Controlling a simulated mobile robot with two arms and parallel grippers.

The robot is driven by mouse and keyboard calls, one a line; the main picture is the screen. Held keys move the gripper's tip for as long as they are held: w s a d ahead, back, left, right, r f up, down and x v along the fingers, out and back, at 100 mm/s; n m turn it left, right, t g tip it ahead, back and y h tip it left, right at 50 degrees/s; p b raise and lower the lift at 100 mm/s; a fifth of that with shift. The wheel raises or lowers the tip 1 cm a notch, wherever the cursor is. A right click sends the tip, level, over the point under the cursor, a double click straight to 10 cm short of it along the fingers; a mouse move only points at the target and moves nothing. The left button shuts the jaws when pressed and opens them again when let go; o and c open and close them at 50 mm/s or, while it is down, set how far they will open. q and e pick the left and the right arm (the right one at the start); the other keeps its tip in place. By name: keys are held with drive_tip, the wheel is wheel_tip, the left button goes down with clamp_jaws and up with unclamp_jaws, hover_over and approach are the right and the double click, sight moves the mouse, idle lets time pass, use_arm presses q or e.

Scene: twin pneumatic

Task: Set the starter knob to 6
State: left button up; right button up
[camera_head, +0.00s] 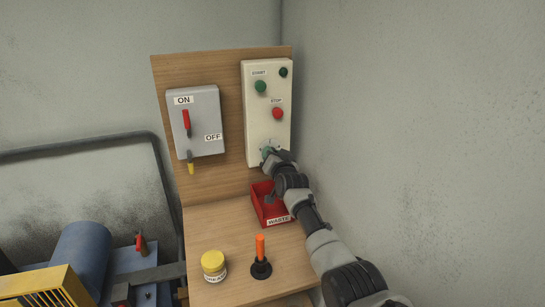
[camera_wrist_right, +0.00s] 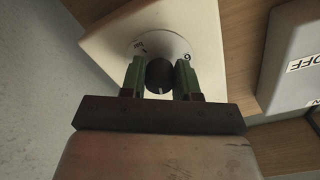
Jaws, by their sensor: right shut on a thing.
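The starter knob is a dark round knob (camera_wrist_right: 159,76) on a pale dial plate (camera_wrist_right: 178,45) at the bottom of the cream starter box (camera_head: 266,122). A white pointer line shows on the knob's near side in the right wrist view. In the head view the right gripper (camera_head: 268,153) covers most of the dial. My left gripper is not in view.
Above the dial are a green START button (camera_head: 260,86) and a red STOP button (camera_head: 277,113). A grey ON/OFF switch box (camera_head: 207,130) is at the left. Below stand a red WASTE bin (camera_head: 263,212), a yellow-lidded jar (camera_head: 214,266) and an orange-handled tool (camera_head: 260,247).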

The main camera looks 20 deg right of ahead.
drive_tip(key=shift+n, duration=1.4)
drive_tip(key=o, duration=0.9)
drive_tip(key=shift+f, duration=0.1)
drive_tip(key=shift+s, duration=0.15)
drive_tip(key=s, duration=1)
drive_tip(key=shift+s, duration=0.25)
